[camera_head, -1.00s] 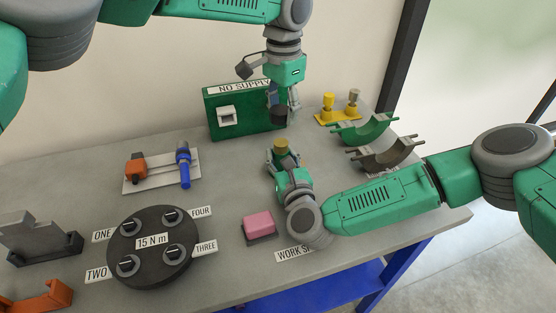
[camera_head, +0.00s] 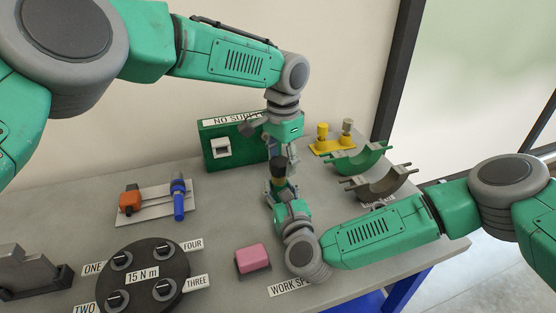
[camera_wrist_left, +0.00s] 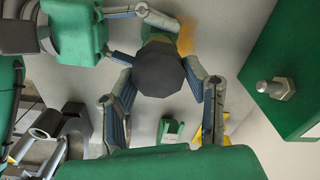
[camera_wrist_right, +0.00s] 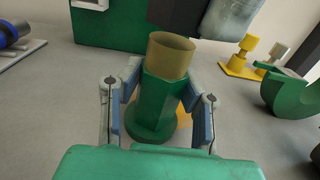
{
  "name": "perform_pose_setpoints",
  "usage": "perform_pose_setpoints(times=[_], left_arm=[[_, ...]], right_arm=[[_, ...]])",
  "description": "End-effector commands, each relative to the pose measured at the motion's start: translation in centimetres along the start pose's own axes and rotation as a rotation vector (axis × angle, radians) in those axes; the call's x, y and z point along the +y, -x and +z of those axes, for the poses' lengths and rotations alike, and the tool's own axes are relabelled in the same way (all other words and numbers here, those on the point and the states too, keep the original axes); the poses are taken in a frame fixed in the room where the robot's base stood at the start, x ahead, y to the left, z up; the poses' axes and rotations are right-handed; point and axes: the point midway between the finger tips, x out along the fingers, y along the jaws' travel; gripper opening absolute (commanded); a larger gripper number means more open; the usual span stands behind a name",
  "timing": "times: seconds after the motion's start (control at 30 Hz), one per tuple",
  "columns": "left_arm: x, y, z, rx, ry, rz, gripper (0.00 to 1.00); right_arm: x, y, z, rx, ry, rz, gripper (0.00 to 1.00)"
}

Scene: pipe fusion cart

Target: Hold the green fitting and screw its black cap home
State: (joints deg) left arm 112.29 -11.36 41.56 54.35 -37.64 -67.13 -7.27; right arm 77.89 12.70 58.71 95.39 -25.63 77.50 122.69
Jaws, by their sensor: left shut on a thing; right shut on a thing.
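The green fitting (camera_wrist_right: 160,98) stands upright on the table with a brass-coloured collar (camera_wrist_right: 171,54) on top. My right gripper (camera_wrist_right: 160,110) is shut on its green body from both sides. The black cap (camera_wrist_left: 168,75) is faceted and sits between the fingers of my left gripper (camera_wrist_left: 165,92), which is shut on it. In the head view the cap (camera_head: 277,165) is just above the fitting, with my left gripper (camera_head: 280,155) over it.
The green supply box (camera_head: 222,146) stands behind. Yellow pegs (camera_head: 333,142) and half-pipe cradles (camera_head: 378,180) are to the right. A pink block (camera_head: 252,257) lies in front. The round 15 Nm plate (camera_head: 143,278) and a tool tray (camera_head: 153,201) are left.

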Motion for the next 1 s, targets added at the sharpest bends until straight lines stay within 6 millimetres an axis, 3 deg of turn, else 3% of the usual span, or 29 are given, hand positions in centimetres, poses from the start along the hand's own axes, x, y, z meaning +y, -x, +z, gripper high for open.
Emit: perform_pose_setpoints(times=[0.33, 1.0], left_arm=[[-0.5, -1.7, 0.6, 0.009, 0.004, 0.008, 0.21], [-0.2, -2.0, 0.3, 0.006, 0.003, 0.005, 0.21]], right_arm=[[0.6, -0.1, -0.1, 0.004, 0.005, 0.001, 0.0], [0.2, 0.0, -0.2, 0.004, 0.003, 0.0, 0.0]])
